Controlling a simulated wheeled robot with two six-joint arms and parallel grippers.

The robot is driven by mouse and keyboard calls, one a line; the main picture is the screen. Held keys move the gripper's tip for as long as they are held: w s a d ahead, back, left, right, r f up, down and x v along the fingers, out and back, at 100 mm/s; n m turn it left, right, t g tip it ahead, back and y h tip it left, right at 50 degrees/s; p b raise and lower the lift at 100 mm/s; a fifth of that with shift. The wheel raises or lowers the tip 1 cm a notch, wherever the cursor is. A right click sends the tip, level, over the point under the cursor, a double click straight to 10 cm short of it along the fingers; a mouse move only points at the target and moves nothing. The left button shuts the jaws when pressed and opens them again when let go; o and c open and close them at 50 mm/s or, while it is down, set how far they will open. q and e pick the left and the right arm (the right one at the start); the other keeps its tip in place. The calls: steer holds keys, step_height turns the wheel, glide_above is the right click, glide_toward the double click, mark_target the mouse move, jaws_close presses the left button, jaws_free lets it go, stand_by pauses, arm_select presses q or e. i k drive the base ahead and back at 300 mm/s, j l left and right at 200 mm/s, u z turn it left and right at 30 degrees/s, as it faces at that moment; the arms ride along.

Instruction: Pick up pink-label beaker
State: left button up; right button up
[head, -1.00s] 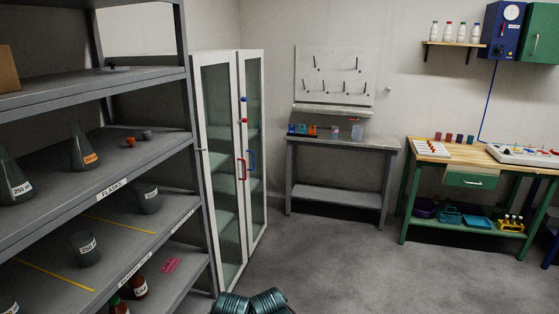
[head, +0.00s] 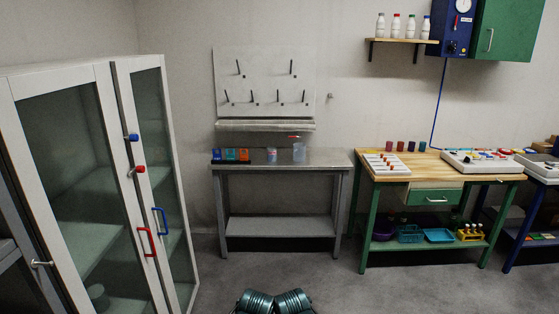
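A small clear beaker (head: 272,155) with what looks like a pinkish label stands upright on the grey metal table (head: 330,160) by the far wall. It is too small to read the label. A taller clear vessel (head: 299,153) stands just right of it. Neither of my grippers is in view; only dark teal ribbed parts of my own body show at the bottom edge, well short of the table.
Blue, teal and orange items (head: 230,155) stand left of the beaker. A pegboard (head: 264,85) hangs above. A glass-door cabinet (head: 95,180) is close on the left. A wood-topped green bench (head: 440,168) stands right. The floor (head: 340,285) before the grey table is clear.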

mark_target(271, 151)
steer(key=i+l+z, duration=0.15)
steer(key=i, duration=1.15)
steer(key=i+l+u, duration=0.2)
steer(key=i+u, duration=0.25)
steer(key=i+l+u, duration=0.3)
steer(key=i+u, duration=0.15)
steer(key=i+l+u, duration=0.55)
steer(key=l, duration=0.2)
steer(key=l+u, duration=0.15)
steer(key=l, duration=0.2)
steer(key=i+l+u, duration=0.15)
steer(key=l, duration=0.2)
